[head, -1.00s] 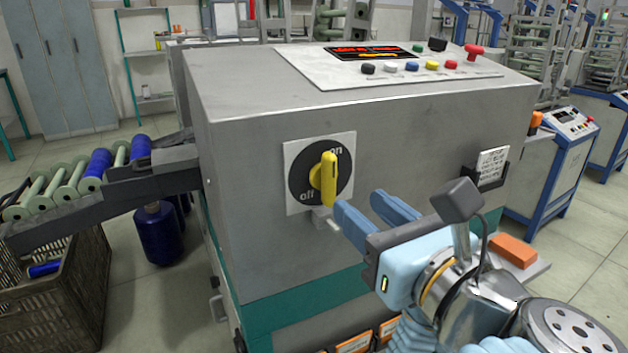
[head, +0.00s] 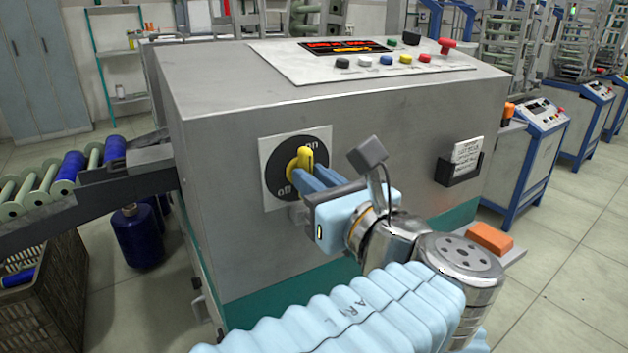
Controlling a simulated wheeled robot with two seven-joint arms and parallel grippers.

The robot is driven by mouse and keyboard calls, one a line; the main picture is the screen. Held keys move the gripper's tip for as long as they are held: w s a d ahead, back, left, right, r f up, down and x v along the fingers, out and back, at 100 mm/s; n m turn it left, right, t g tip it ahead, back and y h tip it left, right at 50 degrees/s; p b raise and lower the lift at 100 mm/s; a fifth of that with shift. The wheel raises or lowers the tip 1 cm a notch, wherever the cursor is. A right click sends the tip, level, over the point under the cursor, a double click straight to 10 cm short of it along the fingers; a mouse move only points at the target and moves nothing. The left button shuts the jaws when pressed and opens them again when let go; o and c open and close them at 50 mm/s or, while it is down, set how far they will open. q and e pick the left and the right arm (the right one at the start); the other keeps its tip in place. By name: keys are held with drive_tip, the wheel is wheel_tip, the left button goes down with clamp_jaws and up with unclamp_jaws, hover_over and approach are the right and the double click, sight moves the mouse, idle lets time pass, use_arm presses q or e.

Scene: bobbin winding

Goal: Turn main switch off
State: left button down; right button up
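The main switch is a black round dial (head: 277,164) on a white plate, on the front of the grey machine, with "on" at its upper right and "off" at its lower left. Its yellow handle (head: 305,156) stands near upright, its upper end close to "on". My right gripper is not in view.
The machine's sloped top holds a display (head: 345,46) and several coloured buttons. A card holder (head: 459,163) and an orange block (head: 490,238) on a small shelf are to the right. A bobbin chute (head: 105,196) and a crate (head: 55,310) are at left.

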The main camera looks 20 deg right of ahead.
use_arm(q)
drive_tip(key=shift+n, duration=0.3)
drive_tip(key=n+b, duration=0.1)
drive_tip(key=n, duration=0.1)
drive_tip(key=shift+f+n, duration=0.15)
drive_tip(key=shift+n, duration=0.15)
drive_tip(key=n+b, duration=0.2)
drive_tip(key=n, duration=0.1)
drive_tip(key=shift+f+n, duration=0.1)
drive_tip(key=shift+n, duration=0.2)
drive_tip(key=n+b, duration=0.4)
drive_tip(key=n, duration=0.2)
drive_tip(key=shift+a, duration=0.1)
drive_tip(key=n+b, duration=0.3)
drive_tip(key=n, duration=0.2)
idle(0.3)
drive_tip(key=c, duration=1.1)
unclamp_jaws()
